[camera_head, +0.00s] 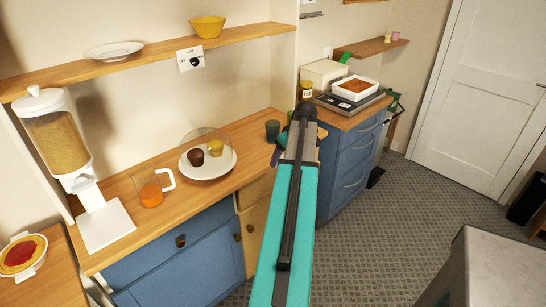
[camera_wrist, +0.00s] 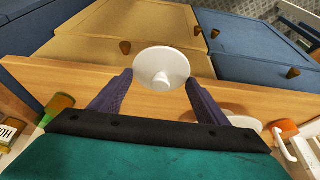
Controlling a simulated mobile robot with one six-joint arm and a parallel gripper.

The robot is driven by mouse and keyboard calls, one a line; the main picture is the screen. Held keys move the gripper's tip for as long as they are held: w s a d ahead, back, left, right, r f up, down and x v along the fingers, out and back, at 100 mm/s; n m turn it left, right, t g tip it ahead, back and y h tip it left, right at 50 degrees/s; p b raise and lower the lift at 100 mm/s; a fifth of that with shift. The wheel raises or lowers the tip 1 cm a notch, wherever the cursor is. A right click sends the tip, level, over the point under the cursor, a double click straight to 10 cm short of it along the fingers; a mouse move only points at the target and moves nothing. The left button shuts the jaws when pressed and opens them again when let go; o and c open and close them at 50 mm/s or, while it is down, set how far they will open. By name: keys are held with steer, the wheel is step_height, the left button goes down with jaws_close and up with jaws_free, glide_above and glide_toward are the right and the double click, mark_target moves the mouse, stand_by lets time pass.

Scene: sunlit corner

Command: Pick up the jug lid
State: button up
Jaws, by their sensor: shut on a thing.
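The jug lid (camera_wrist: 162,66) is a white round disc with a small knob, between the purple fingertips of my gripper (camera_wrist: 159,80) in the wrist view. My gripper is shut on it, and it is held over the front of the wooden counter. In the head view my gripper (camera_head: 285,141) is at the counter's right part, mostly covered by my arm, and I cannot make out the lid there. The jug (camera_head: 151,195), with orange contents and a white handle, stands on the counter to the left. It also shows at the right of the wrist view (camera_wrist: 283,130).
A white plate (camera_head: 208,171) with a clear cover and two muffins stands between jug and gripper. A cereal dispenser (camera_head: 56,140) is at the left. A dark cup (camera_head: 272,130) stands close to my gripper. The shelf (camera_head: 150,61) is above; open floor (camera_head: 380,235) lies right.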

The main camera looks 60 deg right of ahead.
steer(key=shift+s+a+r, duration=0.1)
steer(key=shift+s+a, duration=0.05)
steer(key=shift+s, duration=0.75)
